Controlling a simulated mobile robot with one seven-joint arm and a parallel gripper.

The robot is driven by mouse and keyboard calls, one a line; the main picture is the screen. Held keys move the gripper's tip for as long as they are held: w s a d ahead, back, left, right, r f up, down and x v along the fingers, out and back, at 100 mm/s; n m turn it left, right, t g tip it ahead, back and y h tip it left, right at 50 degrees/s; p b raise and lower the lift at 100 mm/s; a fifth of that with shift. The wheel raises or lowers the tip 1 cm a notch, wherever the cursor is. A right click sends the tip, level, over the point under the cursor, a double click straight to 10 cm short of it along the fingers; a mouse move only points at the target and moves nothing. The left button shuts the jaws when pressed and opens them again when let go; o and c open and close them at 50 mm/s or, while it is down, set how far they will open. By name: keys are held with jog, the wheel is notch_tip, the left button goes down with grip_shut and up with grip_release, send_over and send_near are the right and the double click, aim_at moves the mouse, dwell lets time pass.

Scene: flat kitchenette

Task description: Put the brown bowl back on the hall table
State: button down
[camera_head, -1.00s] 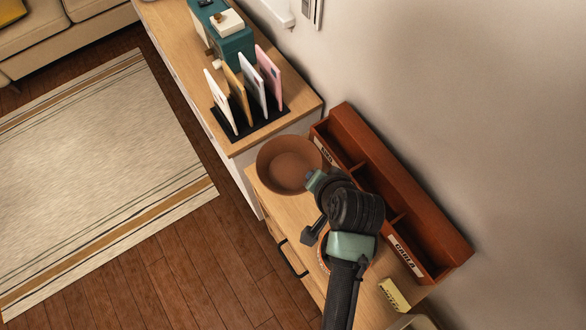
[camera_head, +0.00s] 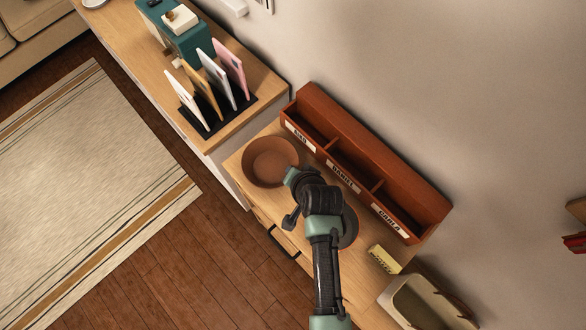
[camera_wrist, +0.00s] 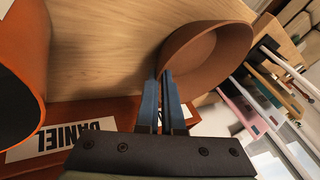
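The brown bowl (camera_head: 270,161) is over the near-left end of the wooden-topped drawer unit (camera_head: 335,283), beside the red-brown name-labelled organiser. It also shows in the wrist view (camera_wrist: 205,60). My gripper (camera_head: 291,177) is at the bowl's right edge in the head view. In the wrist view its two blue fingers (camera_wrist: 166,88) are close together with the bowl's rim between their tips. The bowl appears roughly upright and empty. I cannot tell whether its base touches the wood. No label names the hall table.
The organiser (camera_head: 365,150) stands along the wall. A dark round dish (camera_head: 350,228) is partly hidden by my arm. A yellow labelled block (camera_head: 384,259) lies to its right. A higher cabinet (camera_head: 225,133) at the left bears a letter rack (camera_head: 226,119) and a teal box (camera_head: 185,40).

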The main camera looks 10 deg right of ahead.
jog(key=shift+f, duration=0.15)
jog(key=c, duration=1.1)
grip_release()
jog(key=shift+o, duration=0.2)
jog(key=v, duration=1.2)
jog(key=w+a+r+n+t, duration=0.1)
jog(key=w+a+r+t, duration=0.3)
jog(key=r, duration=0.6)
jog(key=w+r+n+t, duration=0.1)
jog(key=w+r+t, duration=0.1)
jog(key=w+r, duration=0.6)
jog(key=w+a+r+n+t, duration=0.15)
jog(key=w+r+t, duration=0.25)
jog(key=r, duration=0.8)
notch_tip(320, 180, up, 16)
jog(key=n+t, duration=0.1)
jog(key=t, duration=0.3)
jog(key=s+r+n+t+h, duration=0.1)
jog(key=s+r+t, duration=0.2)
jog(key=r, duration=0.7)
jog(key=s+r+n+t, duration=0.2)
jog(key=s+r+t, duration=0.1)
jog(key=s+r, duration=0.5)
jog(key=shift+r+t+h, duration=0.4)
jog(key=shift+r, duration=0.5)
